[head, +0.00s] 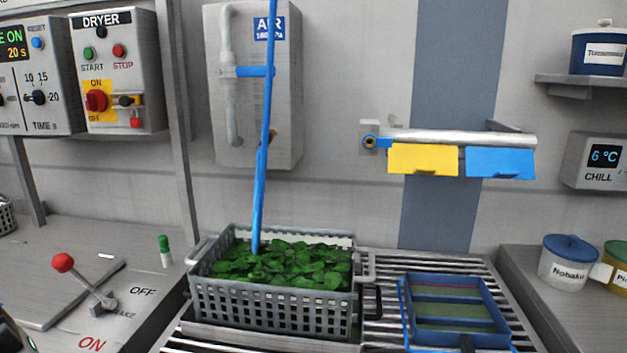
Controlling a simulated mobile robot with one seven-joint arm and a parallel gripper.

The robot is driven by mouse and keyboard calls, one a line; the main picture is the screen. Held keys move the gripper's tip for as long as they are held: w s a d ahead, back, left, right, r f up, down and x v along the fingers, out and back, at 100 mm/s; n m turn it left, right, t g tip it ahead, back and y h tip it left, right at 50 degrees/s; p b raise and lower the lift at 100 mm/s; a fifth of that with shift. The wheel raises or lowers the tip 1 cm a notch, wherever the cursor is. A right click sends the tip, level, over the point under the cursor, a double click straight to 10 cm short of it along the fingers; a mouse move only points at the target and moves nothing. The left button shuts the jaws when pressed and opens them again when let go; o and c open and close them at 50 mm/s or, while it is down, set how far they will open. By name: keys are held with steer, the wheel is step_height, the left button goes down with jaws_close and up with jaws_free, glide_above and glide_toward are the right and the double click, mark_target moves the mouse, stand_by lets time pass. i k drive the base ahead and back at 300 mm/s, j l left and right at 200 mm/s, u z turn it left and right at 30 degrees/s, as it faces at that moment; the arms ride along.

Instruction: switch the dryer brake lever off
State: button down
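The brake lever (84,282) stands on the grey counter at the lower left of the head view. It has a red ball knob (63,262) and a metal rod leaning up and left from its pivot (106,303). The black word OFF is printed right of the pivot, the red word ON is below it, and a partly hidden word ending in "AKE" is beside it. From this view I cannot tell which setting the lever is at. My gripper is not recognisable in this view.
The dryer panel (133,57) is on the wall above. A green-capped bottle (165,252) stands behind the lever. A basket of greens (275,312) and a blue tray (408,290) sit on the slatted rack to the right. A dark object (8,335) is cut off at the lower left corner.

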mark_target(61, 263)
steer(key=u, duration=1.25)
